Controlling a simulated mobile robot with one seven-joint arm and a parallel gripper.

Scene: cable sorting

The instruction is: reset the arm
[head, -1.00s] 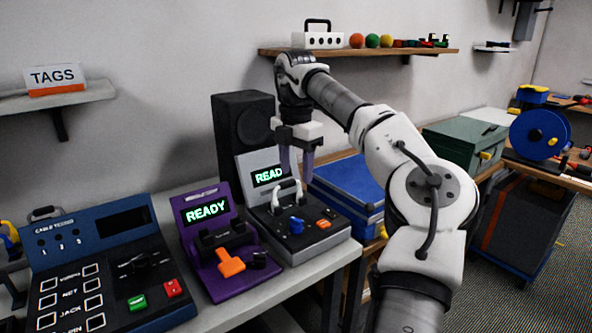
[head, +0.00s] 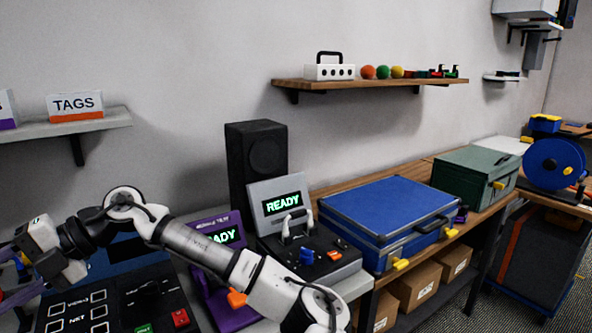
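My arm is folded low across the left front of the head view. My gripper (head: 18,294) is at the left edge, in front of the blue cable tester (head: 128,254), with its purple fingers partly cut off by the frame. I cannot tell whether the fingers are apart or hold anything. My arm covers part of the tester and of the purple machine (head: 203,222) with a green screen. The grey machine (head: 278,190) shows READY in green and has a pale handle, a blue knob and an orange button.
A black speaker (head: 257,160) stands behind the machines. A blue case (head: 385,207) and a green box (head: 472,172) lie on the wooden bench to the right. Wall shelves hold a TAGS box (head: 75,107) and a white box with coloured balls (head: 383,72). A blue reel (head: 553,164) is far right.

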